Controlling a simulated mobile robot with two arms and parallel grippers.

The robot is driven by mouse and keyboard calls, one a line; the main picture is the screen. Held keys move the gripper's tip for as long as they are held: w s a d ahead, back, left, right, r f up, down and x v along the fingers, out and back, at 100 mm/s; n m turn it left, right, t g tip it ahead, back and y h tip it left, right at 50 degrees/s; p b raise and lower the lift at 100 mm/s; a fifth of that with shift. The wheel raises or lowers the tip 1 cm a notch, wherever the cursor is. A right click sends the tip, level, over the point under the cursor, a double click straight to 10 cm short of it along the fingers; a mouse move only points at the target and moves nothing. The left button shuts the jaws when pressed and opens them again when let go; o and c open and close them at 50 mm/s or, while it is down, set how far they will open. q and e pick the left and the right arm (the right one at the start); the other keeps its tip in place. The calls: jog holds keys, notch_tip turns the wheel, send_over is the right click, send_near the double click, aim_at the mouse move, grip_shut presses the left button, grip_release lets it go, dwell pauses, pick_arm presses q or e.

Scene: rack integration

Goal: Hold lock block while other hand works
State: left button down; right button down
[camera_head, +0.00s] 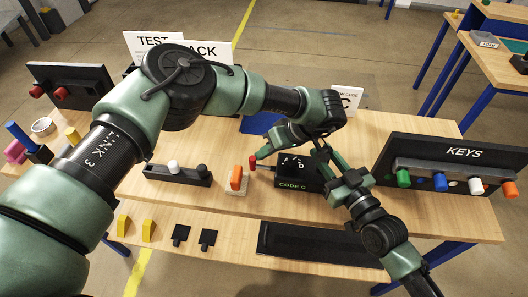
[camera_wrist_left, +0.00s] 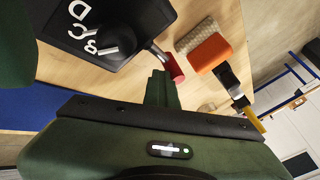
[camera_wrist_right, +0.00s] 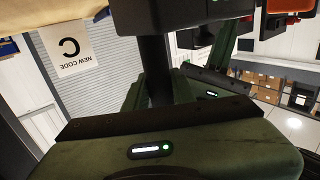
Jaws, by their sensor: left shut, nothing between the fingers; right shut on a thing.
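The black lock block (camera_head: 290,174), marked CODE C, stands on the table in the middle of the head view. Its lettered dial face shows in the left wrist view (camera_wrist_left: 75,45). A red-ended key (camera_head: 252,162) sticks out beside the block; its red end is near my left fingertips in the left wrist view (camera_wrist_left: 172,67). My left gripper (camera_head: 264,152) is shut and empty, above and beside the block. My right gripper (camera_head: 318,152) is shut on the lock block from its right side. The exact grip is partly hidden.
An orange piece (camera_head: 236,178) on a pale base stands left of the block. A black holder with knobs (camera_head: 178,174) is further left. The KEYS rack (camera_head: 440,160) with several coloured keys stands at the right. A black tray (camera_head: 320,244) lies in front on the lower shelf.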

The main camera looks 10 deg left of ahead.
pick_arm(q)
jog(key=shift+w+a, duration=0.2)
jog(key=shift+a, duration=0.2)
dwell(0.4)
jog(key=shift+w+d, duration=0.2)
jog(key=shift+d, duration=0.6)
jog(key=shift+d, duration=0.15)
jog(key=w+d+r, duration=0.1)
jog(key=d+r, duration=0.4)
jog(key=r, duration=0.3)
jog(key=shift+w+d, duration=0.3)
jog(key=shift+w, duration=0.1)
notch_tip(320, 180, up, 10)
